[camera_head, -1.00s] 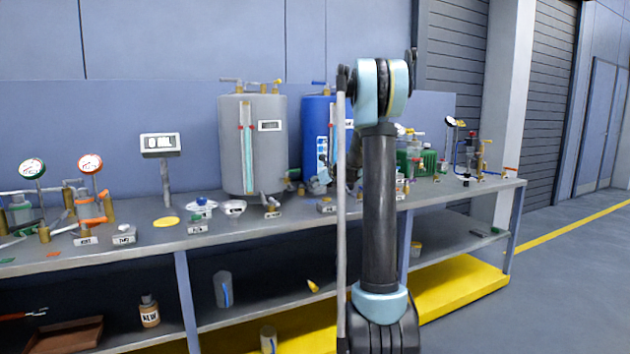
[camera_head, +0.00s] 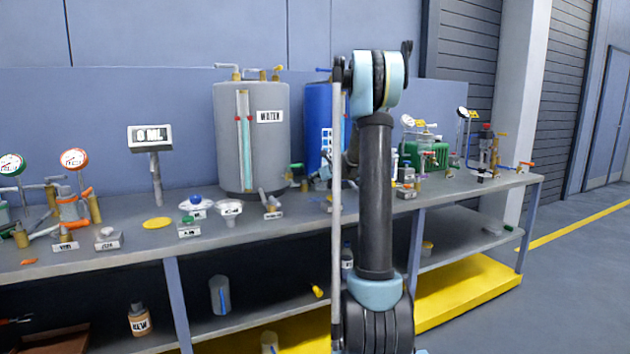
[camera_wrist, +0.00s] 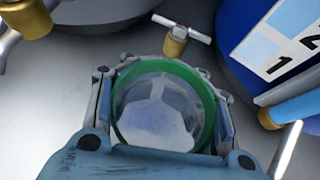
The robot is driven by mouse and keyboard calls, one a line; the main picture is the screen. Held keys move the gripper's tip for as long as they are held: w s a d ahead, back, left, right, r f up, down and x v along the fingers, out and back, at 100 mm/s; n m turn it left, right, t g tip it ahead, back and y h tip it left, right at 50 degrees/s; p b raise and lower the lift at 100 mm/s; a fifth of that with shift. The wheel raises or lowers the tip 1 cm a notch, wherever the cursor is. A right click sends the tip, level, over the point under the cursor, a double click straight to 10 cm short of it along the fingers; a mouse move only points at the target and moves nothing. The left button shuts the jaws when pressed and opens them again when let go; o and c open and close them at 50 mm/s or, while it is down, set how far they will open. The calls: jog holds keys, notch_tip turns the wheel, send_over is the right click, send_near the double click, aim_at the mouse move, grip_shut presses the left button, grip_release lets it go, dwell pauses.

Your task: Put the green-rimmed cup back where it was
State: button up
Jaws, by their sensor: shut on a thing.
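The green-rimmed cup (camera_wrist: 162,108) shows in the wrist view, seen from above, with a clear or pale inside that looks empty. My gripper (camera_wrist: 165,110) is shut on the cup, with a finger along its left and right sides. The grey bench top lies around it. In the head view my arm hides most of the gripper, and I cannot make out the cup there. I cannot tell whether the cup touches the bench.
A grey tank (camera_head: 250,140) and a blue tank (camera_head: 316,130) stand at the back of the bench (camera_head: 330,222). A small T-handled valve (camera_wrist: 178,38) is just beyond the cup. A scale display (camera_head: 150,137), gauges and labelled buttons stand to the left. A green box (camera_head: 428,156) stands to the right.

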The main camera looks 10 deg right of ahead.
aim_at(316, 199)
jog(key=shift+f, duration=2.15)
jog(key=shift+f, duration=0.55)
jog(key=o, duration=1.6)
jog(key=shift+c, duration=0.2)
